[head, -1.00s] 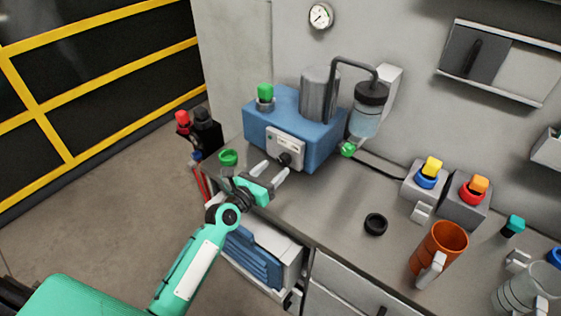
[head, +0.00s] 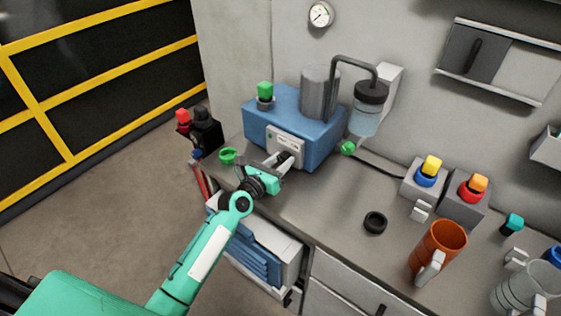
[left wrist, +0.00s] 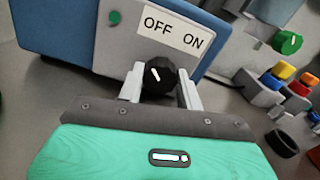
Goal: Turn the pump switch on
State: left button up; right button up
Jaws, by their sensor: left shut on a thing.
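The pump (head: 318,137) is a blue box with a grey motor on top, at the back of the bench. Its white front plate (left wrist: 120,45) carries an OFF and ON label (left wrist: 172,33). The pump switch (left wrist: 157,76) is a black round knob below the label, and its white pointer mark leans up and left, toward the OFF side. My left gripper (head: 282,166) is at the front plate, with one finger on each side of the knob, shut on it. It also shows in the left wrist view (left wrist: 160,88). My right gripper is not in view.
A green ring (head: 228,156) lies left of the gripper. A glass jar (head: 368,108) hangs at the pump's right. A black ring (head: 375,223), an orange mug (head: 438,250) and two grey boxes with coloured knobs (head: 465,202) stand to the right. The middle bench is clear.

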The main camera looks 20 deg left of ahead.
pick_arm(q)
jog(key=shift+m, duration=0.4)
jog(key=m, duration=0.3)
jog(key=shift+m+p, duration=0.35)
jog(key=shift+m, duration=0.05)
jog(key=m, duration=0.3)
jog(key=shift+m, duration=0.3)
jog(key=m, duration=0.6)
jog(key=shift+f+m, duration=0.1)
jog(key=shift+m, duration=1.9)
jog(key=o, duration=1)
